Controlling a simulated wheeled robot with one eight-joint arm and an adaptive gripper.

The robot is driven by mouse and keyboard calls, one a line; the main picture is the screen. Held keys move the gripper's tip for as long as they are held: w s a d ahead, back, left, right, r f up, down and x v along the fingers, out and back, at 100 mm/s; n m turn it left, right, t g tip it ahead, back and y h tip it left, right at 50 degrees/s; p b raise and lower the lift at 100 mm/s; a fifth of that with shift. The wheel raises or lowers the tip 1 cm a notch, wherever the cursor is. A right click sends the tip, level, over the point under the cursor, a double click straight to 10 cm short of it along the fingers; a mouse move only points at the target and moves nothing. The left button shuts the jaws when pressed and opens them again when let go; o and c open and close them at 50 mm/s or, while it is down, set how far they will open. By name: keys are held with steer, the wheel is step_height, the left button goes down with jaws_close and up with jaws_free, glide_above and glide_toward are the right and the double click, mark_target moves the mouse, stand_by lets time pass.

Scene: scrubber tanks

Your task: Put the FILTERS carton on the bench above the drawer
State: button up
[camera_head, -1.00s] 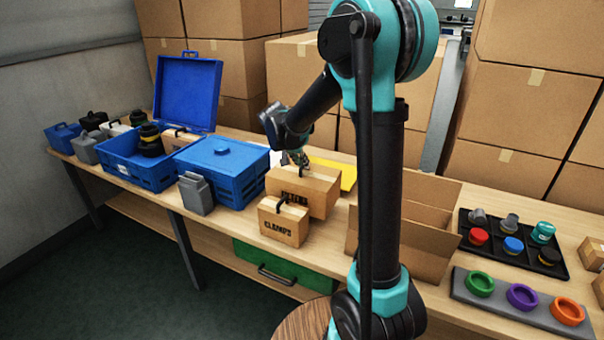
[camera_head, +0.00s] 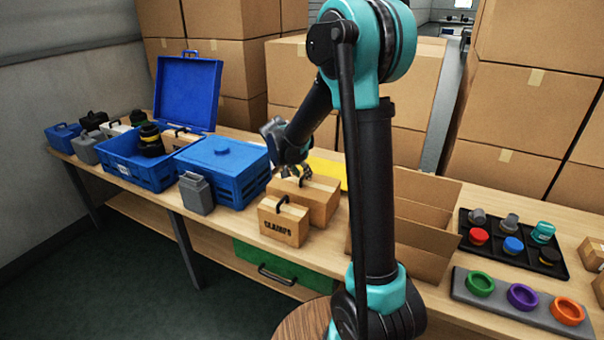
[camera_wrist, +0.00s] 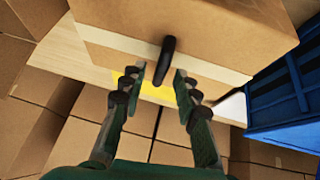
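A brown carton with a dark handle (camera_head: 322,204) stands on the bench (camera_head: 345,238) above the green drawer (camera_head: 290,268). It is directly behind the carton marked CLAMPS (camera_head: 284,228), which hides its lower front, so its label cannot be read now. My gripper (camera_head: 298,176) is just above this rear carton. In the wrist view, the carton (camera_wrist: 195,25) fills the top, and its dark handle (camera_wrist: 166,60) lies between the fingertips. My gripper (camera_wrist: 158,76) is open there, with gaps visible beside the handle. The drawer is shut below the bench top.
A blue lidded crate (camera_head: 222,165) and a grey canister (camera_head: 196,193) stand to the left. A yellow sheet (camera_head: 328,171) lies behind the carton. An open cardboard box (camera_head: 425,240) stands to the right, partly behind my arm.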

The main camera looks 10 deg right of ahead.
steer(key=v, duration=1.2)
steer(key=s+d+f+n+y, duration=0.2)
steer(key=s+f, duration=0.5)
steer(key=s, duration=0.6)
steer(key=s+d+f+n+y, duration=0.2)
steer(key=s+d+f+n, duration=0.2)
steer(key=s, duration=0.9)
step_height(320, 180, down, 4)
steer(key=d, duration=0.2)
steer(key=shift+d+n+y, duration=0.3)
